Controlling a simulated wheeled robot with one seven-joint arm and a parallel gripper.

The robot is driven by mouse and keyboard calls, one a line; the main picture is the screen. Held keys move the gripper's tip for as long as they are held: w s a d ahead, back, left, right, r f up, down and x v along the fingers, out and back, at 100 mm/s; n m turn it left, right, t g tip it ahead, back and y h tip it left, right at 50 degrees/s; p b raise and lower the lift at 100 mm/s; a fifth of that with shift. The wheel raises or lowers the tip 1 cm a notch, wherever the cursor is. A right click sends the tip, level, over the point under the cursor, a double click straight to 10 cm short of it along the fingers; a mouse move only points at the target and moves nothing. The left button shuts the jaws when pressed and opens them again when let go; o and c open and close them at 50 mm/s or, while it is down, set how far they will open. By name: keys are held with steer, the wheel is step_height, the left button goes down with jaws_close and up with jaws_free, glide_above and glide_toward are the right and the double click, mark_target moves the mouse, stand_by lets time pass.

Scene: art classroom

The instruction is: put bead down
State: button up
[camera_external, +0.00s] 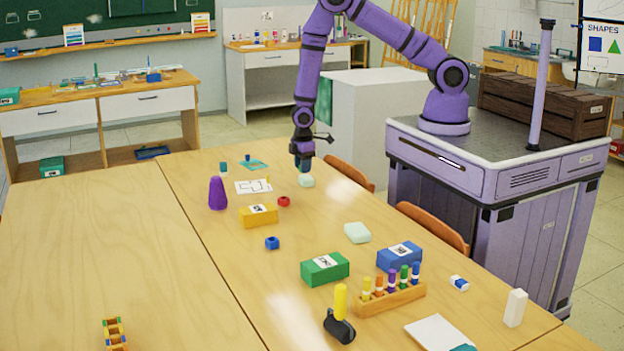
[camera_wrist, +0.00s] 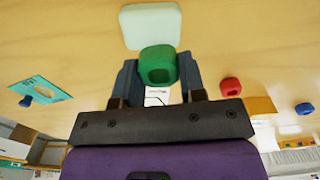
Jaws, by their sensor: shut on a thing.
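A green bead (camera_wrist: 158,65) with a dark hole is held between the two fingers of my gripper (camera_wrist: 158,82) in the wrist view. In the external view my gripper (camera_external: 303,164) points down over the far part of the table, and the bead is small and hard to make out there. A pale mint block (camera_wrist: 151,24) lies just beyond the bead in the wrist view; it also shows beside the gripper in the external view (camera_external: 306,181). I cannot tell whether the bead touches the block or the table.
A white card (camera_external: 253,187) lies left of the gripper. The table's left half is mostly clear.

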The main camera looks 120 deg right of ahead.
steer(key=shift+d, duration=1.05)
glide_above(256, 183)
steer(key=shift+a+f, duration=0.15)
steer(key=shift+f, duration=2.3)
steer(key=shift+f, duration=0.15)
steer(key=o, duration=0.9)
